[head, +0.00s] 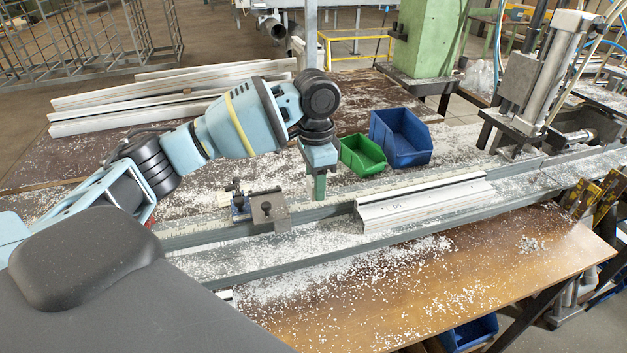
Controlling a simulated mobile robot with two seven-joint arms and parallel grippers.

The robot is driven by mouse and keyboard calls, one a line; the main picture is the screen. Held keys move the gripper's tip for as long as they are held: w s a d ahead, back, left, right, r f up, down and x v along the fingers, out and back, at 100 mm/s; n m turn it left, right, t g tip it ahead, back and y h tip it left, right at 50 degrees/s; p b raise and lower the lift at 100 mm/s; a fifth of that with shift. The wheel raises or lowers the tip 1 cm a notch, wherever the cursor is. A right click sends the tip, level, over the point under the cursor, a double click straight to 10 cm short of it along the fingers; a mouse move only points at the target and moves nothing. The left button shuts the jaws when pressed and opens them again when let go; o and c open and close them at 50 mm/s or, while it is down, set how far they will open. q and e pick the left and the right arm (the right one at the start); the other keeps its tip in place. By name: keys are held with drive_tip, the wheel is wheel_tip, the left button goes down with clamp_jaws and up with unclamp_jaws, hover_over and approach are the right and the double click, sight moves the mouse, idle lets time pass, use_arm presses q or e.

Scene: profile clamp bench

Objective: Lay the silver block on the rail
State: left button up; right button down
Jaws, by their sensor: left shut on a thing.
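My left gripper (319,194) points straight down over the rail (335,212), just left of the white profile. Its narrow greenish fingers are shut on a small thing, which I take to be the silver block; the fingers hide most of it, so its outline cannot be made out. I cannot tell whether it touches the rail. The long grey rail runs from lower left to upper right along the bench. My right gripper is not in view.
A grey clamp stop with dark knobs (270,208) sits on the rail left of my gripper. A white profile (425,200) lies on the right. Green (362,155) and blue (400,138) bins stand behind. White chips cover the wooden bench (450,285).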

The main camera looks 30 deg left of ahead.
use_arm(q)
drive_tip(key=shift+f, duration=0.15)
